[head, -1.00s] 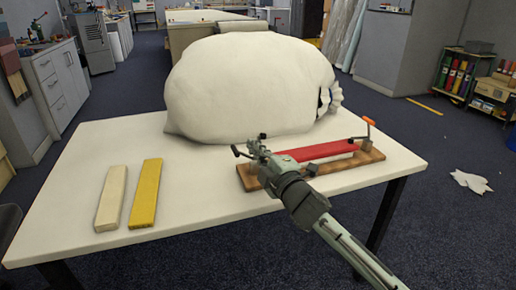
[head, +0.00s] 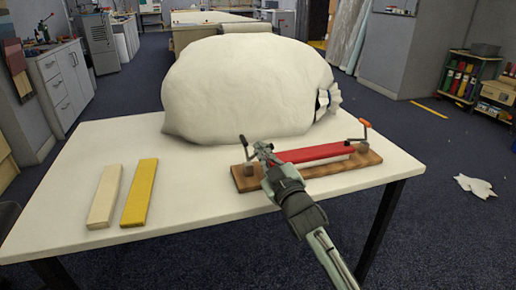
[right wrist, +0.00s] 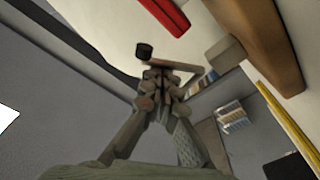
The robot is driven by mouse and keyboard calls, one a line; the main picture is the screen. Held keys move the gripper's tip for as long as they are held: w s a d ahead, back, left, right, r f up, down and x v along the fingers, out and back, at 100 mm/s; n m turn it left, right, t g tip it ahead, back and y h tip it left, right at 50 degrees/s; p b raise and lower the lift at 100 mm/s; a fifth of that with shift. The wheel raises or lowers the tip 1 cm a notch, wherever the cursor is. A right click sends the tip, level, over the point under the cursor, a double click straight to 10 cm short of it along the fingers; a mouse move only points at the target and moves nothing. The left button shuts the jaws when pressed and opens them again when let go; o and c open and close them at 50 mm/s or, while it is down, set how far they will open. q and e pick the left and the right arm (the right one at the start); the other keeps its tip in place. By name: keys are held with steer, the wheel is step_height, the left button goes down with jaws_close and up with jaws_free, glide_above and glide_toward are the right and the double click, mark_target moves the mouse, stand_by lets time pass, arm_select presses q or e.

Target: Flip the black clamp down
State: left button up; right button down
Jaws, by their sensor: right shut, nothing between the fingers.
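The black clamp (head: 247,153) is at the left end of a wooden board (head: 368,163) on the table. Its black-tipped handle stands up, leaning slightly left. A red bar (head: 313,153) lies along the board over a white strip. The orange-tipped clamp (head: 363,134) is at the right end. My right gripper (head: 262,150) is shut and empty, just right of the black clamp's handle. In the right wrist view, the shut fingertips (right wrist: 157,72) are close to the clamp's black tip (right wrist: 143,50) and its lever; I cannot tell whether they touch. My left gripper is out of view.
A large white sack-like bundle (head: 245,85) fills the back of the white table (head: 195,195). A cream bar (head: 104,196) and a yellow bar (head: 139,193) lie at the left. The table between the yellow bar and the board is clear.

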steer(key=shift+d+f+m, duration=0.25)
steer(key=shift+m, duration=0.85)
steer(key=shift+w+d+f+m+p, duration=0.1)
steer(key=shift+d+f+m+p, duration=0.1)
steer(key=shift+m, duration=0.35)
steer(key=shift+w+d+f+m+p, duration=0.1)
steer(key=shift+f+m, duration=0.05)
steer(key=shift+m, duration=0.4)
steer(key=shift+d+f+m+t+h, duration=0.15)
steer(key=shift+f+m+t+h, duration=0.2)
steer(key=shift+m, duration=0.55)
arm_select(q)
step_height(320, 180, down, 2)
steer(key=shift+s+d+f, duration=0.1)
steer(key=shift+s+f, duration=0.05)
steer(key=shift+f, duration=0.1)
arm_select(e)
steer(key=shift+h, duration=0.25)
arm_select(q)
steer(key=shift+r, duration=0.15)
